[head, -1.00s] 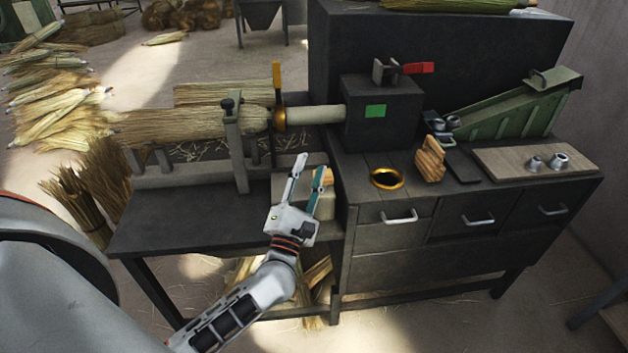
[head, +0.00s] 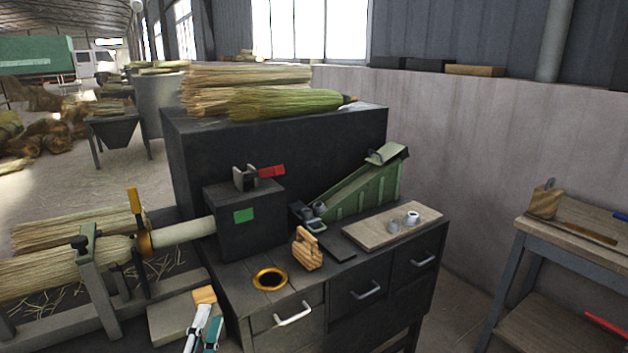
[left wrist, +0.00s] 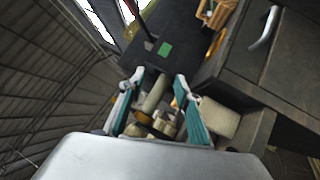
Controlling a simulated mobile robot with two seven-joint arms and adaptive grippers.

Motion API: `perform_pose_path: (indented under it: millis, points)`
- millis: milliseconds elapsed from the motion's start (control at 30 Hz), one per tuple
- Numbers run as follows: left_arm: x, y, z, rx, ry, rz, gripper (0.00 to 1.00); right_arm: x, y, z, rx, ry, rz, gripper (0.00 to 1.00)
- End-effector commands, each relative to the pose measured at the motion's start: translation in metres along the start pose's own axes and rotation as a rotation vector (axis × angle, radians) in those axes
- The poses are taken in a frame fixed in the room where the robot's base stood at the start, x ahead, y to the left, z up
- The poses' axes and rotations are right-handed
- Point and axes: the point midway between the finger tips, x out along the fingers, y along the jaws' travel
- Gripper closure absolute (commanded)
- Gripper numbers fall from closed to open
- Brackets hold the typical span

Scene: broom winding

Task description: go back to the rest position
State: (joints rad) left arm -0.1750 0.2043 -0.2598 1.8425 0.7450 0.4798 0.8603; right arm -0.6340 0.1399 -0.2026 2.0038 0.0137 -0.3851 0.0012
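My left gripper (head: 203,333) shows at the bottom of the head view, beside the front left corner of the dark cabinet. In the left wrist view my left gripper (left wrist: 160,95) has its two teal-padded fingers spread apart with nothing held between them. Beyond the fingers stand the winding machine's grey box with a green square (left wrist: 165,48) and its pale shaft (left wrist: 154,96). My right gripper is in neither view.
A broom bundle (head: 70,262) lies clamped on the machine at the left. A gold ring (head: 270,279), a wooden block (head: 307,249) and a board (head: 375,236) with small metal parts sit on the cabinet top (head: 330,275). A side table (head: 575,240) stands at the right.

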Motion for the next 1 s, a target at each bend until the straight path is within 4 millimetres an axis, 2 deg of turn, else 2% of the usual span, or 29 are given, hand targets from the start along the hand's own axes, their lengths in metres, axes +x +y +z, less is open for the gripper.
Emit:
perform_pose_path:
  millis: [100,167,200,333,400,500,600,700,1000]
  points:
    - [-0.054,-0.049,0.031,0.425,-0.151,-0.169,0.67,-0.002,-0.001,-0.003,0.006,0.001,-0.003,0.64]
    - [-0.085,-0.075,0.042,0.65,-0.245,-0.248,0.67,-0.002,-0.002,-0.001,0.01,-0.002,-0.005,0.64]
    - [-0.106,-0.092,0.046,0.794,-0.311,-0.298,0.67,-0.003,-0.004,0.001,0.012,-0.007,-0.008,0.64]
    - [-0.178,-0.138,0.048,1.218,-0.54,-0.437,0.67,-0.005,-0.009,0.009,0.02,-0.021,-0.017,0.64]
    - [-0.212,-0.155,0.043,1.401,-0.656,-0.492,0.67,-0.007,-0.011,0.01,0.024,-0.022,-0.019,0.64]
    - [-0.25,-0.17,0.035,1.593,-0.795,-0.547,0.67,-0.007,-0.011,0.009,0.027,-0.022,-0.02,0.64]
    - [-0.274,-0.178,0.027,1.708,-0.888,-0.577,0.67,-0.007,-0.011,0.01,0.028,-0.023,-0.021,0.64]
    - [-0.284,-0.181,0.023,1.759,-0.93,-0.589,0.67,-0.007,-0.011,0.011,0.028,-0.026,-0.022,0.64]
    - [-0.285,-0.182,0.023,1.765,-0.935,-0.59,0.67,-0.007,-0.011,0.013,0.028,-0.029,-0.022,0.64]
